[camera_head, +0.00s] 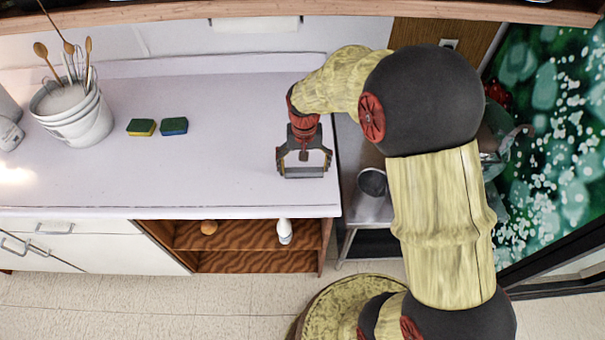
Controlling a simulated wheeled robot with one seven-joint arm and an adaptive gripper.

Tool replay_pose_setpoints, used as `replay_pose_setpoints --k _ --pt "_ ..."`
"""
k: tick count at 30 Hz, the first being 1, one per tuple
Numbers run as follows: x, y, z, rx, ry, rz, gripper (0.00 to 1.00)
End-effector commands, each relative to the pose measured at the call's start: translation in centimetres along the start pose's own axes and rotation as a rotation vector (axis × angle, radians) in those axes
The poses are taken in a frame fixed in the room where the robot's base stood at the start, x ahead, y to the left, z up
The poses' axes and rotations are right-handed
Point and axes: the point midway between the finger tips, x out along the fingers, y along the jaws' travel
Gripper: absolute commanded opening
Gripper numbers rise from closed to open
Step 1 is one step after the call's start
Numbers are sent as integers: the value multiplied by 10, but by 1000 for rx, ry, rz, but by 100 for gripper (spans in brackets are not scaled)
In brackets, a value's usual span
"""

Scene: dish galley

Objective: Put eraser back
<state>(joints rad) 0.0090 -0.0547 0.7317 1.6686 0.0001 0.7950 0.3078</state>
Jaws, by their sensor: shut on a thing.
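My gripper (304,174) points down over the right end of the pale counter (225,165). Its fingers are set wide apart and shut on a grey, bar-shaped thing (304,172), which looks like the eraser. The bar spans the gap between the fingertips, close to the counter top. I cannot tell whether it touches the counter. No other eraser is clear to see.
Two sponges, one yellow and green (141,127) and one dark blue-green (174,126), lie left of the middle. A white bucket (83,125) holds utensils. An open shelf (245,260) below holds a white bottle (285,231). The counter between sponges and gripper is clear.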

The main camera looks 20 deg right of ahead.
Motion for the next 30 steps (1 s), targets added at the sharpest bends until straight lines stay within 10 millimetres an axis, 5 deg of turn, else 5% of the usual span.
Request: replay_pose_setpoints --k 10,22,23,30 --pt "38 -5 -6 0 -1 0 70" --pt "43 -4 -6 0 -1 0 70" --pt "43 -4 -6 0 0 0 92" --pt "42 -4 -6 0 0 0 100"
